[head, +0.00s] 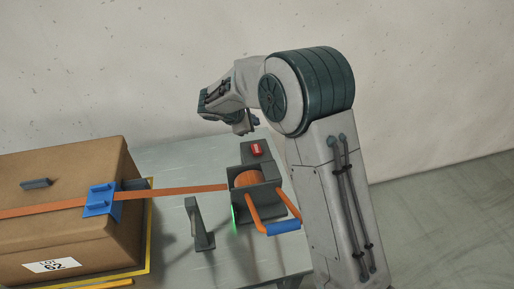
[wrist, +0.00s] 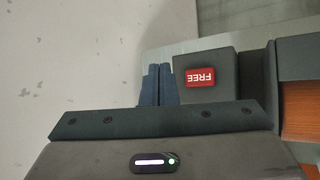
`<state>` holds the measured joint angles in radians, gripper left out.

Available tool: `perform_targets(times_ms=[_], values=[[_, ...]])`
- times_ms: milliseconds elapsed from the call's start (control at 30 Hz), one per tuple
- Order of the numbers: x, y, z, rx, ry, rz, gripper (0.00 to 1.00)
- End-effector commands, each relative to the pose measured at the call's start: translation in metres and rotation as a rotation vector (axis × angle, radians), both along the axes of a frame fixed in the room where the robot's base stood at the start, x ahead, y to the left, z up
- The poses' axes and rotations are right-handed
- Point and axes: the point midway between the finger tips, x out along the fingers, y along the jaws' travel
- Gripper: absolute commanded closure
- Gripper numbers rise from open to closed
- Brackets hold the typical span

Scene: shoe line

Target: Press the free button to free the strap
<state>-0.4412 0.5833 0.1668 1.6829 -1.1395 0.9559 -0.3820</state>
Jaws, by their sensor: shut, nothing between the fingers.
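The red FREE button (head: 256,148) sits on a dark grey block at the back of the strap winch (head: 263,196). In the wrist view the button (wrist: 201,77) shows its white FREE lettering upside down. The orange strap (head: 180,190) runs straight from the winch spool leftward over the carton. My gripper (head: 251,125) is above the table, near the button in the head view. In the wrist view its dark blue fingers (wrist: 157,84) are shut and empty, just left of the button block. I cannot tell the exact height gap.
A brown carton (head: 65,175) with a blue strap guide (head: 101,201) stands at left. The winch has an orange crank with a blue handle (head: 283,227). A grey upright bracket (head: 200,226) stands in front of the strap. A pale wall (head: 120,70) is behind the table.

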Motion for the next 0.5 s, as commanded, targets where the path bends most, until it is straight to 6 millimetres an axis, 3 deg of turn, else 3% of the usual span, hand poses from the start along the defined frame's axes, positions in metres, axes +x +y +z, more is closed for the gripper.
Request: perform_targets(times_ms=[300, 500], values=[[0.000, -0.001, -0.001, 0.001, 0.000, -0.002, 1.00], [-0.001, -0.001, -0.013, 0.002, 0.001, -0.004, 1.00]])
